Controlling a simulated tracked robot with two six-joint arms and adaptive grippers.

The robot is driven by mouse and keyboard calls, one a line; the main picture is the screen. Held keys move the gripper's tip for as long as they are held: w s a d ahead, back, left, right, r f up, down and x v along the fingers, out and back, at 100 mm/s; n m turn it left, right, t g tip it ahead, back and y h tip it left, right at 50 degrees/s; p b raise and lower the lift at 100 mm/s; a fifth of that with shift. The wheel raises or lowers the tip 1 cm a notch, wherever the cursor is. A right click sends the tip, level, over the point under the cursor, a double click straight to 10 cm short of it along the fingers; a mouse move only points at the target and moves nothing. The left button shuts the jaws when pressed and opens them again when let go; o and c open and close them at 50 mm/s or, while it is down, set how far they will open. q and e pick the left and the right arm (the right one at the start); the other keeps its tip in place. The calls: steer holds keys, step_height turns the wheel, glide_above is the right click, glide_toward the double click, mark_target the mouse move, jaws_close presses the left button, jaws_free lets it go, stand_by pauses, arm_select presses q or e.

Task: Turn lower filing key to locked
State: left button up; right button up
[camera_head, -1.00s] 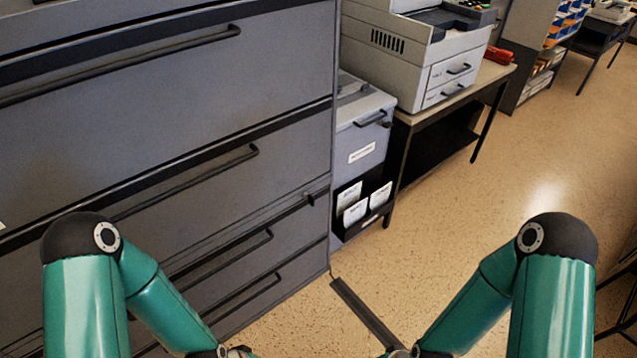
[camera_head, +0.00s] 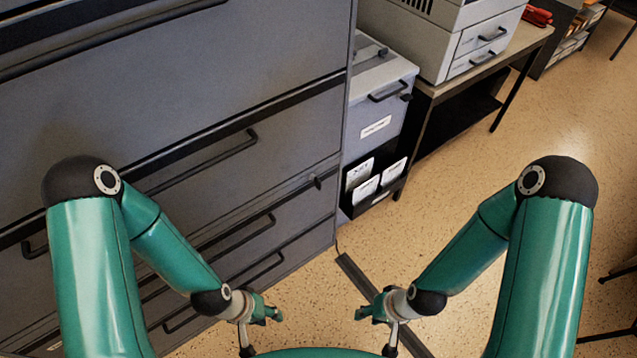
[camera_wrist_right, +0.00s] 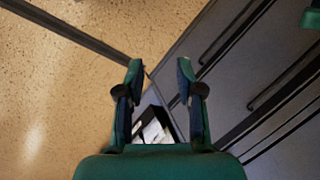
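A large grey filing cabinet (camera_head: 200,95) with black bar handles fills the left of the head view. A small dark key or lock knob (camera_head: 318,183) sticks out near the right edge of a lower drawer; its turn position is too small to read. My left gripper (camera_head: 276,313) is low in the middle, in front of the cabinet and apart from it; its finger gap is unclear. My right gripper (camera_head: 364,312) is to its right, over the floor and away from the key. In the right wrist view its two fingers (camera_wrist_right: 160,68) are spread, with nothing between them.
A smaller grey cabinet (camera_head: 376,110) with a label and a black paper holder (camera_head: 378,188) stands right of the filing cabinet. A printer (camera_head: 462,35) sits on a table beyond. A dark strip (camera_head: 372,295) crosses the floor. Open floor (camera_head: 460,165) lies at right.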

steer(key=w+f+n+t+b, duration=0.1)
steer(key=w+f+t+b, duration=0.35)
steer(key=w+b, duration=0.45)
steer(key=n+t+y+b, duration=0.75)
steer(key=t+b, duration=0.25)
steer(key=b, duration=1.8)
glide_toward(321, 186)
steer(key=shift+n+g+h, duration=0.25)
steer(key=shift+n+h, duration=0.1)
steer(key=shift+h, duration=0.1)
steer(key=b+x, duration=0.1)
steer(key=x, duration=0.6)
steer(key=b+x, duration=0.1)
steer(key=x, duration=0.3)
steer(key=shift+a+r+b, duration=0.25)
steer(key=shift+r+b, duration=0.05)
steer(key=shift+b, duration=0.05)
jaws_close()
